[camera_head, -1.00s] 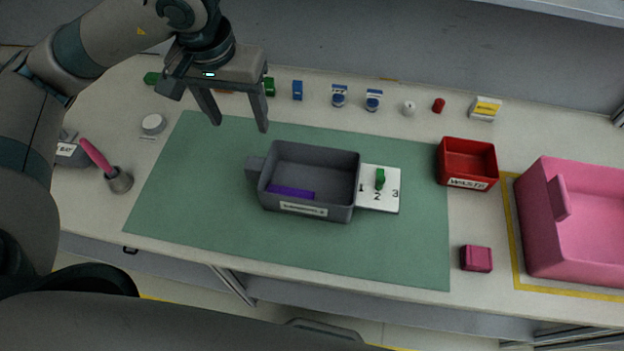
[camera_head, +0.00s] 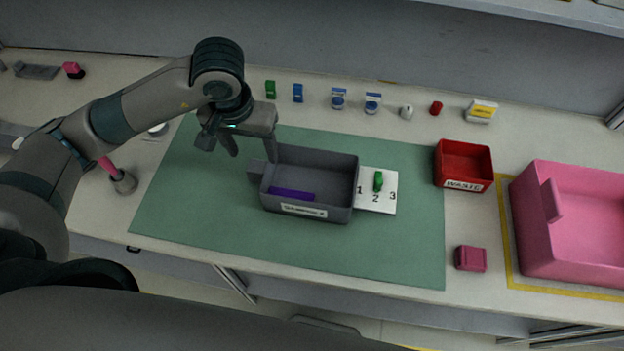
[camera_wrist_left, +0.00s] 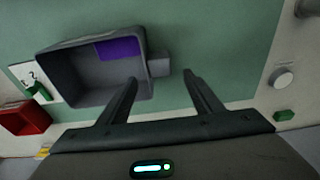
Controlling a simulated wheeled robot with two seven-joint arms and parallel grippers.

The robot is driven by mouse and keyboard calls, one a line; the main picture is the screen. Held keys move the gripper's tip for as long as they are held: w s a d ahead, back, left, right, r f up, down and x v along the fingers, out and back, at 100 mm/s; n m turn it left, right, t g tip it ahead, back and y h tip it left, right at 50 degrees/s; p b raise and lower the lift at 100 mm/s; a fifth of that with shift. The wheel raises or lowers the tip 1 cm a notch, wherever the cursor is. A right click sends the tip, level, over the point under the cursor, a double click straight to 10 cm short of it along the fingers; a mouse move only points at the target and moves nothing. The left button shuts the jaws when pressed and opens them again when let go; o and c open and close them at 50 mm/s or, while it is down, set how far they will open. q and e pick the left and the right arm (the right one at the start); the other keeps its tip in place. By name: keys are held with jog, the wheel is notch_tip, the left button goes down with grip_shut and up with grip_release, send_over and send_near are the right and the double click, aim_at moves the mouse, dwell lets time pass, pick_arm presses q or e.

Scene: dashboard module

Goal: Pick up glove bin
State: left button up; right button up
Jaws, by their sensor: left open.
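A grey open bin (camera_head: 335,205) stands on the green mat, with a purple piece (camera_head: 292,194) lying inside. Its front label is too blurred to read. A grey tab handle (camera_head: 256,171) sticks out from its left side. My left gripper (camera_head: 253,157) is open and empty, its fingers pointing down beside the bin's left end, near the handle. In the left wrist view, the handle (camera_wrist_left: 159,67) shows between and just beyond the two fingertips, and I see no contact. My right gripper is not in view.
A white numbered card (camera_head: 376,203) with a green piece (camera_head: 378,181) adjoins the bin's right side. A red bin (camera_head: 463,178) and a pink bin (camera_head: 575,245) stand further right. Small items line the back. The green mat (camera_head: 230,240) is clear in front of the bin.

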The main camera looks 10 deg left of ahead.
aim_at(258, 166)
pick_arm(q)
jog(key=shift+w+f, duration=0.1)
jog(key=shift+f, duration=0.65)
jog(key=shift+f, duration=0.1)
jog(key=shift+d+f+p, duration=0.1)
jog(key=shift+f+p, duration=0.7)
jog(key=shift+p, duration=0.2)
jog(key=shift+f+p, duration=0.5)
jog(key=shift+f, duration=0.45)
jog(key=shift+w+f, duration=0.1)
jog(key=shift+f, duration=0.65)
grip_shut()
jog(key=shift+r, duration=0.15)
